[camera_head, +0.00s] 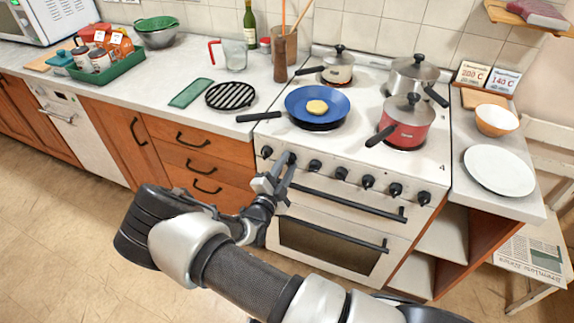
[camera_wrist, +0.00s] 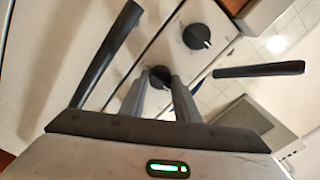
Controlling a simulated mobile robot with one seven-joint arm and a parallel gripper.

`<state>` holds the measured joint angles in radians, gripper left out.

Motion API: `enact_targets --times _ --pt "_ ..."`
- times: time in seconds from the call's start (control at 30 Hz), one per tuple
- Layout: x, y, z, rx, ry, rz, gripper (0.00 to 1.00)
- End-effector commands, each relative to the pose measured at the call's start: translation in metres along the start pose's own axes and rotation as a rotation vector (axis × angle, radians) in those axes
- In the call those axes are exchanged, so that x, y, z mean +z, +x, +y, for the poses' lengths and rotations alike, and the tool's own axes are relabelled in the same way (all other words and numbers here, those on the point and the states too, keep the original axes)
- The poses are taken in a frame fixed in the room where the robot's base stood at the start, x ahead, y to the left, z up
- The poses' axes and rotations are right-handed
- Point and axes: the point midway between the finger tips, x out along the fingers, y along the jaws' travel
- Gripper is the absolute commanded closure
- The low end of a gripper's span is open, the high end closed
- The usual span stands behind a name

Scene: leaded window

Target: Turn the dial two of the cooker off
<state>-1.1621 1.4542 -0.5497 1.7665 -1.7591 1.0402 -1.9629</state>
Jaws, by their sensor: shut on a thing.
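The white cooker (camera_head: 425,165) has a row of black dials along its front panel. My gripper (camera_head: 284,164) reaches the second dial from the left (camera_head: 291,157). In the wrist view my gripper (camera_wrist: 158,84) has its two fingers on either side of a black dial (camera_wrist: 160,74), shut on it. The fingers partly hide this dial, so I cannot read its setting. The dial at the left end (camera_head: 266,152) is free. A neighbouring dial (camera_wrist: 197,36) shows clearly in the wrist view, with a pale mark on its knob.
A blue pan (camera_head: 300,99) with a yellow round food stands above the dials, its handle (camera_head: 258,117) jutting left. A red pot (camera_head: 407,132) and other lidded pots stand on the hob. Oven handles (camera_head: 350,200) protrude below the dials. Open floor lies left.

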Motion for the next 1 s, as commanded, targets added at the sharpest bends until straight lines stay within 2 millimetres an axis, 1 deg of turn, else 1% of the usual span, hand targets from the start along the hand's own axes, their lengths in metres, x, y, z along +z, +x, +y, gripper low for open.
enact_targets --times 0.07,0.1,0.17,0.2,0.47,0.57,0.63,0.77,1.0 --pt "-0.001 0.0 0.001 0.002 -0.002 0.002 0.94" --pt "-0.001 0.0 0.001 0.002 -0.001 0.002 0.66" --pt "-0.001 0.0 0.001 0.002 -0.001 0.002 0.56" --pt "-0.001 0.0 0.001 0.002 -0.001 0.002 0.53" --pt "0.0 0.0 0.0 0.0 0.0 0.001 0.53" --pt "0.0 -0.005 0.0 0.0 0.0 0.0 0.53" --pt "0.001 -0.013 0.0 0.0 0.0 -0.001 0.53" --pt "0.001 -0.037 0.0 0.0 0.0 -0.003 0.53" --pt "0.001 -0.097 0.0 0.0 0.001 -0.004 0.53"
